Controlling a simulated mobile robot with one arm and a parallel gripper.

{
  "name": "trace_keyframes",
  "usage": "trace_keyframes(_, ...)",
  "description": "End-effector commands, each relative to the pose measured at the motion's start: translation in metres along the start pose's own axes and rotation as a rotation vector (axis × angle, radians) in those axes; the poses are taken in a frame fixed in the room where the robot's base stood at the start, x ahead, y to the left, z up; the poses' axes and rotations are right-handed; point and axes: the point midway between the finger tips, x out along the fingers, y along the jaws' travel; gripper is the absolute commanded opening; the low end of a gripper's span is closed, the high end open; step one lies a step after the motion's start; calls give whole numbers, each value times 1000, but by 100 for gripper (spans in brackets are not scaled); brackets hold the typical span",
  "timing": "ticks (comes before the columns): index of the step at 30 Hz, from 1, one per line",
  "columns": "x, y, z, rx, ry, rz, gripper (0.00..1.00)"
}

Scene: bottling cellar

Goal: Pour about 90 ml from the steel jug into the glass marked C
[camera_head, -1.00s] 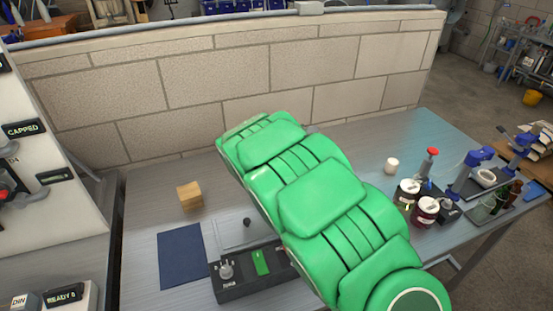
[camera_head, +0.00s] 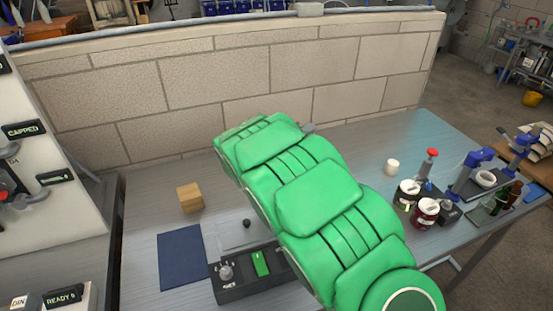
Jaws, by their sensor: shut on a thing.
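My green arm fills the middle of the head view, reaching from the lower right up toward the wall. My gripper is hidden behind it, so I cannot see its jaws or what they hold. The steel jug and the glass marked C do not show. A small grey bit (camera_head: 309,128) sticks out past the right edge of my arm near its far end; I cannot tell what it is.
On the bench are a wooden block (camera_head: 190,198), a blue mat (camera_head: 186,257), a dark control box (camera_head: 245,287), a white cup (camera_head: 393,167), two dark jars (camera_head: 426,212) and blue-handled tools (camera_head: 475,160). A block wall (camera_head: 220,75) stands behind. A white machine (camera_head: 45,170) is at left.

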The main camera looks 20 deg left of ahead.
Motion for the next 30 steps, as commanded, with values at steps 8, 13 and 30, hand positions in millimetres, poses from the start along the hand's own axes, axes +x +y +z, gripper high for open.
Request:
trace_keyframes(8, -2, 0, 5, -20, -2, -9, 0)
trace_keyframes(13, -2, 0, 7, -33, -2, -13, 0)
trace_keyframes(30, -4, -1, 10, -68, -4, -26, 0)
